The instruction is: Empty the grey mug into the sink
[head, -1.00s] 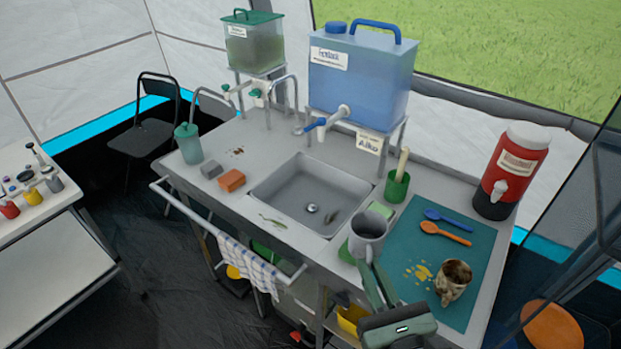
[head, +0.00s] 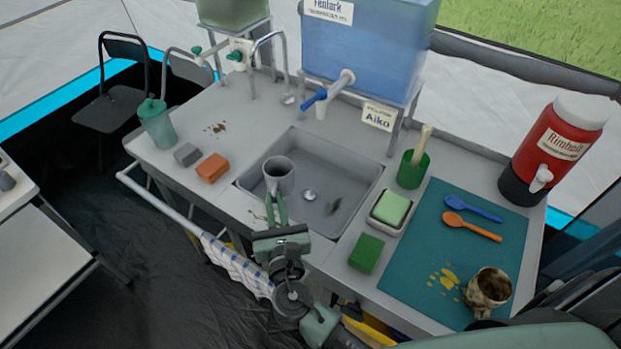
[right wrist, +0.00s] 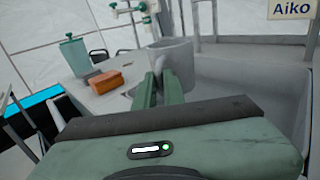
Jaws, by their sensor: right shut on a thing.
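The grey mug (head: 280,176) is upright over the left part of the sink (head: 352,170). My right gripper (head: 276,205) is shut on the mug from the front, at its handle side. In the right wrist view the mug (right wrist: 172,60) stands upright beyond the fingertips (right wrist: 160,82) of my right gripper. What is inside the mug cannot be made out. The sink basin is grey, with a round drain and a dark smear to the drain's right. My left gripper does not show.
An orange block (head: 212,167) and a grey block (head: 187,154) lie left of the sink. Right of it are a green sponge in a dish (head: 391,208), a green block (head: 366,253) and a green cup (head: 412,169). A stained mug (head: 487,291) stands on the teal mat (head: 420,262). A blue tap (head: 322,98) hangs behind the sink.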

